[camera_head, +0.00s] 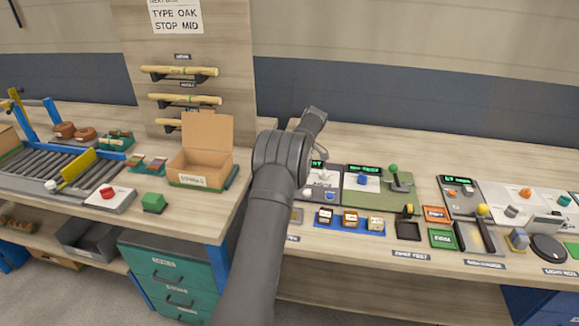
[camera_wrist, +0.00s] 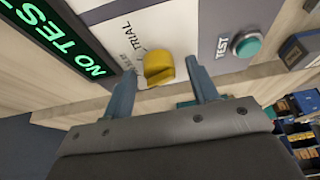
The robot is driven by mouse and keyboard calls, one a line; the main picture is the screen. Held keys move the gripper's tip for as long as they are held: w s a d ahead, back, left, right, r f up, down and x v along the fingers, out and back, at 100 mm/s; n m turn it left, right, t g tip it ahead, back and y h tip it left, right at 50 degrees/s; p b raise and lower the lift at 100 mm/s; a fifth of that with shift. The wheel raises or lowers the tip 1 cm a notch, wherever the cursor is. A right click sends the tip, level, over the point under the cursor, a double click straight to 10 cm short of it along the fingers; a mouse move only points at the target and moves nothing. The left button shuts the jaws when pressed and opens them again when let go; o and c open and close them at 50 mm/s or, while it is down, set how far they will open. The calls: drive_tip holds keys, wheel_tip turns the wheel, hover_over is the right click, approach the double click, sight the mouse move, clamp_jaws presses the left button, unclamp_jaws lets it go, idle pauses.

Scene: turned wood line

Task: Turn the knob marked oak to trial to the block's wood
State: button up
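In the wrist view a yellow knob (camera_wrist: 158,70) with a raised ridge sits on a pale panel (camera_wrist: 190,30). Lettering beside it reads TRIAL, with smaller, partly blocked lettering near it. I cannot read the word oak there. My gripper (camera_wrist: 160,72) is open, with one finger on either side of the knob and gaps visible. In the head view my arm hides the gripper and the knob. Several wood blocks (camera_head: 350,217) stand in a blue tray in front of the panels. I cannot tell which one is the task's block.
A teal TEST button (camera_wrist: 246,44) is right of the knob. A green-lit display (camera_wrist: 62,40) reads NO TES, cut off. A wall sign (camera_head: 176,18) reads TYPE OAK, STOP MID. A green-knobbed lever (camera_head: 394,172) stands right of my arm. An open cardboard box (camera_head: 200,168) stands left.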

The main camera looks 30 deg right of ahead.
drive_tip(key=v, duration=1.7)
drive_tip(key=shift+r, duration=0.2)
drive_tip(key=x, duration=1.7)
drive_tip(key=shift+f, duration=0.2)
